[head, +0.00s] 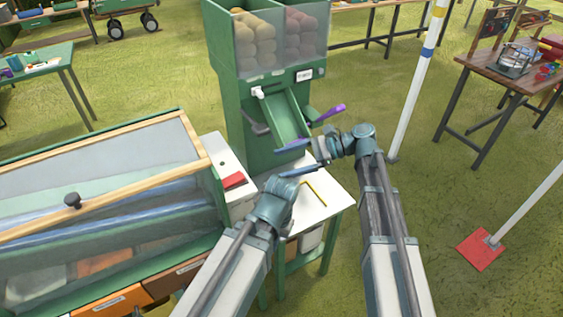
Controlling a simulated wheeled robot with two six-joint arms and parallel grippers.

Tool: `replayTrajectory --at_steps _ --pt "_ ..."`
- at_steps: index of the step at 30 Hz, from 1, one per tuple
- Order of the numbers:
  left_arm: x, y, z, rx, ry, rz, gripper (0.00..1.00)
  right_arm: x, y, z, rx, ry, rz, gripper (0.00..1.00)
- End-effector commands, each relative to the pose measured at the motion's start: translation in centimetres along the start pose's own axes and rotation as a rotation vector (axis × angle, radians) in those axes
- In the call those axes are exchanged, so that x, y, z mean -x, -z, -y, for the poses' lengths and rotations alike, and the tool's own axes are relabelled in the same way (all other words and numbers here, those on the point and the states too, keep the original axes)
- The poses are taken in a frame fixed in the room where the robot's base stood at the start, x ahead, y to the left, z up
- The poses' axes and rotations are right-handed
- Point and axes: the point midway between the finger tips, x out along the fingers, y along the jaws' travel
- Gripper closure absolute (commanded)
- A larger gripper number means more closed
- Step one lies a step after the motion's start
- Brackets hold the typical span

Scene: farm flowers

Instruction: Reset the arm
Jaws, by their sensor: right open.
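My right arm comes in from the lower right. Its gripper (322,150) points left, in front of the green dispenser's chute (287,122), and is open. I see nothing held between its jaws. My left arm comes in from the bottom middle. Its gripper (300,171) reaches up and right over the small white table (318,212), just below the right gripper. The left jaws are dark and seen edge-on, so their opening cannot be made out. The two grippers are close together in the picture; I cannot tell whether they touch.
The green dispenser (236,110) holds round produce behind clear panels. A purple-ended piece (330,112) sticks out beside its chute. A glass-topped green cabinet (110,205) stands left. A white pole (415,85) and red base plate (481,249) stand right.

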Motion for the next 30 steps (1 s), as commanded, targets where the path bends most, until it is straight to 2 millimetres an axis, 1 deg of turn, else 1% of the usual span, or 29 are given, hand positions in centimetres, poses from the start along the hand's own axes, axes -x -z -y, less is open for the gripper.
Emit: replayTrajectory --at_steps 10,13,14,17,18,20,21,24,27,30 --pt "0.0 0.0 0.0 0.0 0.0 0.0 1.0 -0.1 0.1 -0.1 0.003 0.0 -0.003 0.07" --pt "0.0 0.0 0.0 0.0 0.0 0.0 1.0 -0.2 1.1 -1.0 0.051 -0.002 -0.056 0.07" --pt "0.0 0.0 0.0 0.0 0.0 0.0 1.0 -0.2 1.7 -1.5 0.081 -0.005 -0.089 0.07" --pt "0.0 0.0 0.0 0.0 0.0 0.0 1.0 0.0 4.9 -4.0 0.239 -0.036 -0.257 0.07" --pt "0.0 0.0 0.0 0.0 0.0 0.0 1.0 0.3 6.5 -5.3 0.322 -0.063 -0.343 0.07" --pt "0.0 0.0 0.0 0.0 0.0 0.0 1.0 1.2 9.0 -7.2 0.453 -0.126 -0.475 0.07" --pt "0.0 0.0 0.0 0.0 0.0 0.0 1.0 2.0 10.5 -8.4 0.536 -0.178 -0.556 0.07" --pt "0.0 0.0 0.0 0.0 0.0 0.0 1.0 4.3 13.4 -10.9 0.716 -0.323 -0.723 0.07" --pt "0.0 0.0 0.0 0.0 0.0 0.0 1.0 6.7 15.4 -12.9 0.858 -0.476 -0.845 0.07" --pt "0.0 0.0 0.0 0.0 0.0 0.0 1.0 9.1 16.8 -14.7 0.972 -0.634 -0.936 0.07"
